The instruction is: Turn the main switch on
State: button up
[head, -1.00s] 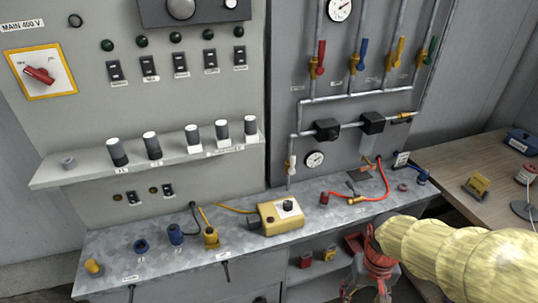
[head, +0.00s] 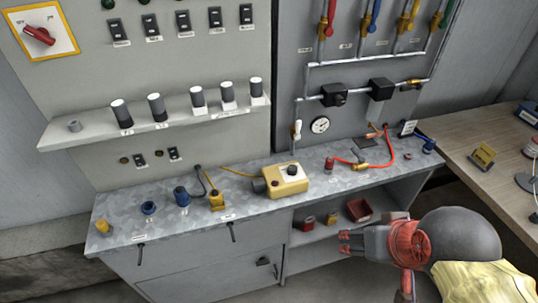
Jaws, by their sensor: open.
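The main switch (head: 39,35) is a red rotary handle on a white plate with a yellow border, on the upper left of the grey panel. The handle slants, its left end higher than its right. My gripper (head: 343,242) is at the lower right, in front of the open shelf under the bench. It points left, is open, and holds nothing. It is far from the switch. The "MAIN 400 V" label is out of view.
A metal bench (head: 130,229) runs below the panel with a yellow control box (head: 286,181) and several plugs. A narrow shelf (head: 180,117) with dark, white-topped cylinders juts from the panel. A wooden table (head: 495,178) stands at right. Space before the panel is clear.

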aim_at(41, 35)
jog(key=u, duration=1.7)
